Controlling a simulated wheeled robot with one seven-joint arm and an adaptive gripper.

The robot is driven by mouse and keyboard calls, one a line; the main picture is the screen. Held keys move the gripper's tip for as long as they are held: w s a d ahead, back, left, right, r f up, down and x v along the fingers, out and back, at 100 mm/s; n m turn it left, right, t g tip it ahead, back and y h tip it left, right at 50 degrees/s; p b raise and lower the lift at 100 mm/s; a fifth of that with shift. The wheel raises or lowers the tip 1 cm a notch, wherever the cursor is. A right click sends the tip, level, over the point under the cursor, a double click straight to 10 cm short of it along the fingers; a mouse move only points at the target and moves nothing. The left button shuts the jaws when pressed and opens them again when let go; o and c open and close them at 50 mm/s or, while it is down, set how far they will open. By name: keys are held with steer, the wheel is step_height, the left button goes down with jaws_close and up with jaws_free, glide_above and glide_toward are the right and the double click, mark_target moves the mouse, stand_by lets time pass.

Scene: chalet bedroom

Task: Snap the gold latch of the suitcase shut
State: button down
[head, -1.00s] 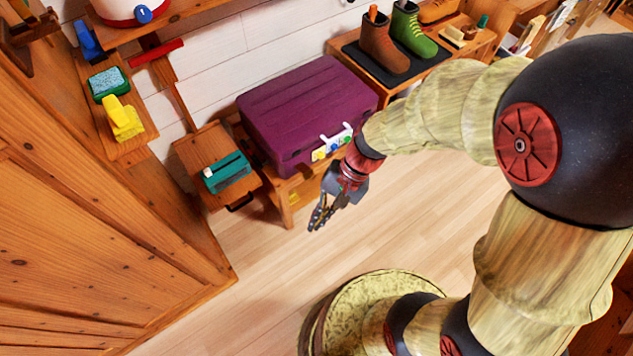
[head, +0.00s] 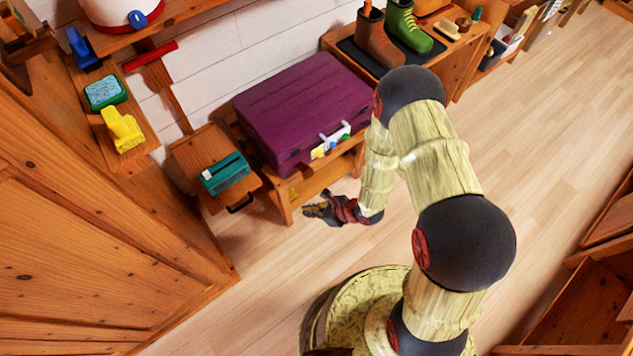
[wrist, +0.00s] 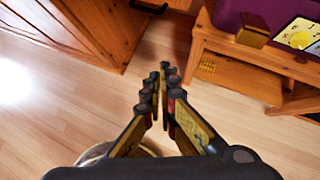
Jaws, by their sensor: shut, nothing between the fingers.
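The purple suitcase (head: 300,105) lies flat with its lid down on a low wooden bench. Its front has a white handle and a white panel with coloured dials (head: 330,146). In the wrist view the suitcase edge (wrist: 273,9) shows at the top right. The gold latch (wrist: 253,31) juts from that edge, left of the yellow dial; its exact angle is hard to tell. I cannot make out the latch in the head view. My gripper (head: 310,210) is in front of the bench, below and apart from the suitcase. Its fingers (wrist: 164,82) are together and empty.
The bench (head: 284,205) has an open lower shelf. A teal device (head: 225,173) sits on a small wooden stand to the left, with a dark handle below. A wooden cabinet (head: 90,250) fills the lower left. Boots (head: 383,38) stand behind right. The floor ahead is clear.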

mark_target(304, 170)
steer(key=w+d+f+m+t+h, duration=0.2)
steer(key=w+d+m+h, duration=0.1)
steer(key=w+d, duration=0.3)
steer(key=shift+w+d+m+t, duration=0.3)
steer(key=shift+w+d+m, duration=0.15)
steer(key=shift+m, duration=0.35)
steer(key=b+x, duration=0.4)
steer(key=x, duration=0.6)
steer(key=shift+w+a+r, duration=0.15)
steer(key=shift+w+r, duration=0.1)
steer(key=shift+r, duration=0.3)
steer(key=shift+w+a+r, duration=0.15)
steer(key=shift+w+r, duration=0.1)
steer(key=shift+r, duration=0.3)
steer(key=shift+w+a+r, duration=0.15)
steer(key=shift+w+r, duration=0.15)
steer(key=shift+r, duration=0.25)
steer(key=shift+r, duration=0.1)
